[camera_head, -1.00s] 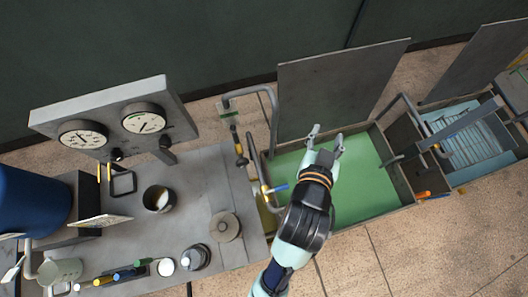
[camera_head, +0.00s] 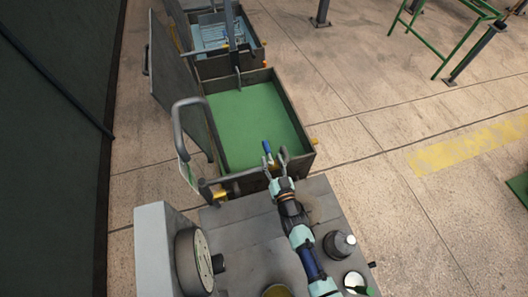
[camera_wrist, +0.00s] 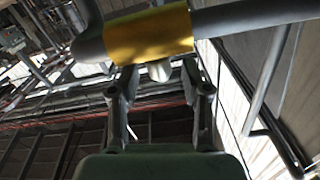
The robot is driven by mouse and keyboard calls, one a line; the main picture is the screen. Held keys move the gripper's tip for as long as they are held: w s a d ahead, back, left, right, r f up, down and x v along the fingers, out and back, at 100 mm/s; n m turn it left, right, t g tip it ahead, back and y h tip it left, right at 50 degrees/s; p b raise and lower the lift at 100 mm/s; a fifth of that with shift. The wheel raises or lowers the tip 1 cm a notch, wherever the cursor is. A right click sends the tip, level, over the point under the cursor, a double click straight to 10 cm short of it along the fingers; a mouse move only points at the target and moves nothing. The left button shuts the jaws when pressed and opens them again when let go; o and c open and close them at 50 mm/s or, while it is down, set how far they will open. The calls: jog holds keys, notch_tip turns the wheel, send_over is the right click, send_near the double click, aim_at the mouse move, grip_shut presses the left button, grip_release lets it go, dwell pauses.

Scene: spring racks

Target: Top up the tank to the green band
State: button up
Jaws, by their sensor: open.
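The tank (camera_head: 290,103) is an open dark rectangular box with a flat green surface (camera_head: 252,122) inside. A blue-handled valve (camera_head: 267,147) shows at its near edge. My gripper (camera_head: 275,160) is open and empty, with its fingers close to the blue handle; I cannot tell whether they touch it. In the wrist view my open fingers (camera_wrist: 160,88) point at a grey pipe with a yellow band (camera_wrist: 148,36). A small pale round end (camera_wrist: 159,71) shows below the band, between the fingertips. A gauge (camera_head: 196,262) stands at the lower left, its dial seen edge-on.
A bent grey pipe (camera_head: 178,126) rises at the tank's left, beside an upright dark panel (camera_head: 172,75). A second tank (camera_head: 226,65) with bluish contents lies beyond. A dark-capped container (camera_head: 339,244) stands on the grey bench (camera_head: 247,240).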

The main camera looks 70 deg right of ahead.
aim_at(268, 152)
jog(key=x, duration=0.5)
jog(key=shift+w+d, duration=0.2)
jog(key=shift+w, duration=0.05)
jog(key=shift+a, duration=0.1)
grip_shut()
